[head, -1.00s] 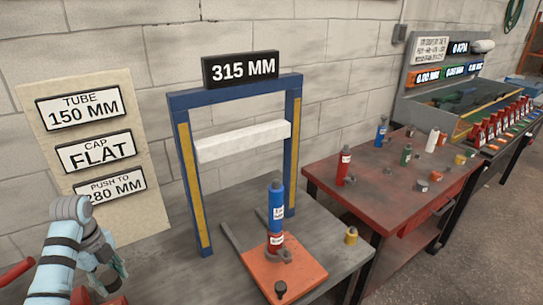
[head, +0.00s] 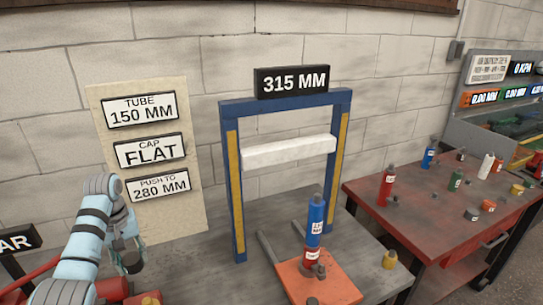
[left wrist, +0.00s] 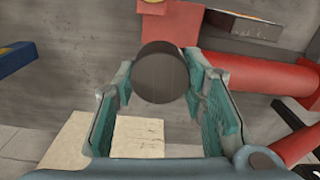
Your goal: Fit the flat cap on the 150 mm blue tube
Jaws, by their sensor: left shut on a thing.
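My left gripper (head: 130,262) is in front of the sign board at the left of the head view. In the left wrist view its teal-padded fingers (left wrist: 165,100) are shut on a dark grey round piece (left wrist: 163,72) with a flat face. I cannot tell for sure that it is the flat cap. A blue tube (head: 316,213) with a white label stands upright on a red piece (head: 312,256) on the orange plate (head: 335,285) under the press frame. A narrower dark stub tops the tube. My left gripper is well left of it. My right gripper is out of view.
The blue press frame (head: 240,190) carries a white crossbar (head: 290,151) and a 315 MM display (head: 292,82). The board (head: 195,205) reads tube 150 mm, cap flat, push to 280 mm. A red bench (head: 425,225) holds several tubes and caps. Red equipment (head: 112,289) lies lower left.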

